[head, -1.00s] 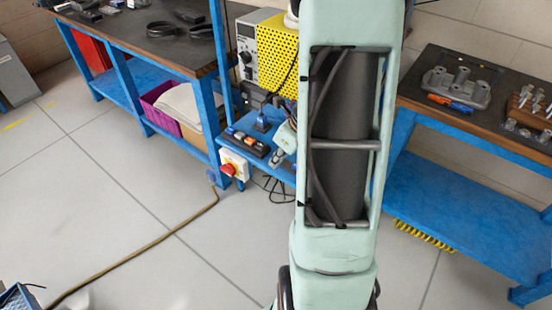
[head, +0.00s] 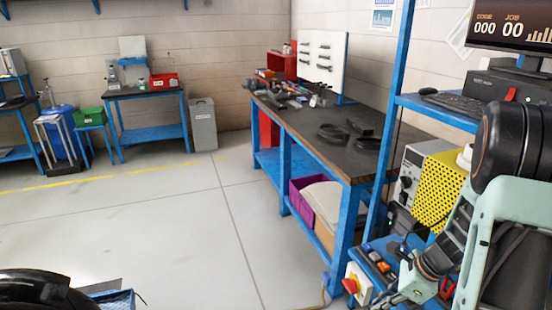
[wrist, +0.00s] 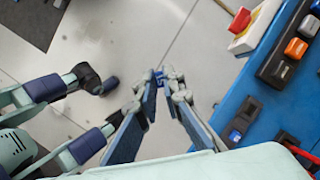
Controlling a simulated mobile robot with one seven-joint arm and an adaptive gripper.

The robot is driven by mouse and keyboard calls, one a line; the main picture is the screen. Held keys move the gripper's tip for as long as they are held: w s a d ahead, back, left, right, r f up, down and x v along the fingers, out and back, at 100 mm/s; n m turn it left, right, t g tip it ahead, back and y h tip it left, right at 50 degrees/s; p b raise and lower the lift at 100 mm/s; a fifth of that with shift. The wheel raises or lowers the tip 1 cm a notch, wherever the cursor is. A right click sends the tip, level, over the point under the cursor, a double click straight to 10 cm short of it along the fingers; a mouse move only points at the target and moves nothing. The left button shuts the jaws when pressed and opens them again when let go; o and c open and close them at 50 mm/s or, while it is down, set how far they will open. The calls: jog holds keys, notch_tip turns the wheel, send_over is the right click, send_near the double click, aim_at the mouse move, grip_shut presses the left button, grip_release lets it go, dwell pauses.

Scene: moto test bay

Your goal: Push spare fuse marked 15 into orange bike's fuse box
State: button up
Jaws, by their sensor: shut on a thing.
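In the wrist view, my gripper (wrist: 158,82) is shut on a small blue fuse (wrist: 158,75) at the fingertips. The fuse is held over the floor, left of the blue shelf; its marking is too small to read. In the head view, my arm is at the lower right, and the gripper's fingertips and fuse cannot be made out. A black rounded shape (head: 38,292) is cut off at the lower left; I cannot tell whether it belongs to the orange bike. No fuse box can be made out.
The blue shelf (wrist: 215,112) carries a black switch block (wrist: 282,62) and a small black holder with a blue piece (wrist: 240,120). A red stop button (wrist: 239,19) on a white box is at its edge. A dark-topped bench (head: 345,165) stands behind. Open floor (head: 150,220) lies left.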

jog(key=s+a+f+n+g+h+p, duration=0.1)
jog(key=a+n, duration=0.4)
jog(key=n, duration=0.6)
jog(key=s+a+f+n+g+h+p, duration=0.1)
jog(key=a+f+n+g+h+p, duration=0.1)
jog(key=n, duration=0.9)
jog(key=shift+s+a+f+n+g+h, duration=0.3)
jog(key=shift+a+f+g+h, duration=0.3)
jog(key=shift+a+f+g, duration=1)
jog(key=shift+a+r, duration=0.4)
jog(key=shift+a, duration=0.3)
